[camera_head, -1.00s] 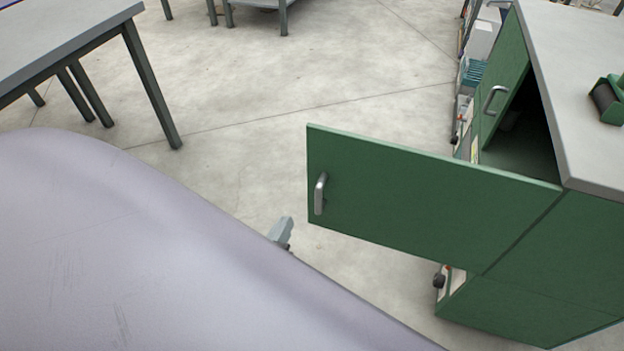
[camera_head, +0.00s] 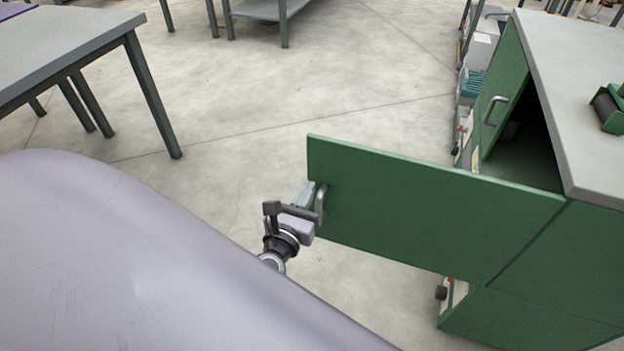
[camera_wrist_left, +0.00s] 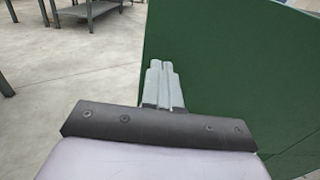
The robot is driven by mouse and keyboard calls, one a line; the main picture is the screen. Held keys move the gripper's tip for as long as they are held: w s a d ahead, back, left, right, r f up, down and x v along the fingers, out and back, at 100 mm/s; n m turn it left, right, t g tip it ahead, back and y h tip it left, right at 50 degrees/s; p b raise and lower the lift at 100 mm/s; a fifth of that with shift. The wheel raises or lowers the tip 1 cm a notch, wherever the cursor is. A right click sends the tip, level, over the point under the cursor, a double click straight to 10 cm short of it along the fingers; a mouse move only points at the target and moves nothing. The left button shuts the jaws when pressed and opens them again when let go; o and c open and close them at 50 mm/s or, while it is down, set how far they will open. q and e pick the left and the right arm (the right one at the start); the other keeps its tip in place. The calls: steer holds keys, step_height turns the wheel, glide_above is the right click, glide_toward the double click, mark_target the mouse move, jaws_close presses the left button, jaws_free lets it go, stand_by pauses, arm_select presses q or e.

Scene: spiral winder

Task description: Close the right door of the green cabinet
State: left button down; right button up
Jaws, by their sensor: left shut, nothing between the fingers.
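The green cabinet (camera_head: 555,290) stands at the right in the head view. Its right door (camera_head: 430,215) is swung wide open towards the left, with a silver handle (camera_head: 320,203) near its free edge. The door also fills much of the left wrist view (camera_wrist_left: 225,75). My left gripper (camera_head: 306,196) is shut and empty, at the free edge of the door beside the handle. Its fingers (camera_wrist_left: 162,85) overlap the door's edge in the left wrist view; whether they touch it I cannot tell. The left door (camera_head: 510,80) has its own handle (camera_head: 494,110). My right gripper is not in view.
The grey cabinet top (camera_head: 580,60) carries a green device with a dark roller (camera_head: 608,108). A grey table (camera_head: 70,45) stands at the left, and a shelf with small goods (camera_head: 478,60) stands behind the cabinet. The floor (camera_head: 260,100) between is clear.

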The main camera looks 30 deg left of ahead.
mark_target(317, 172)
arm_select(q)
steer(key=shift+x, duration=1.75)
steer(key=shift+w, duration=0.1)
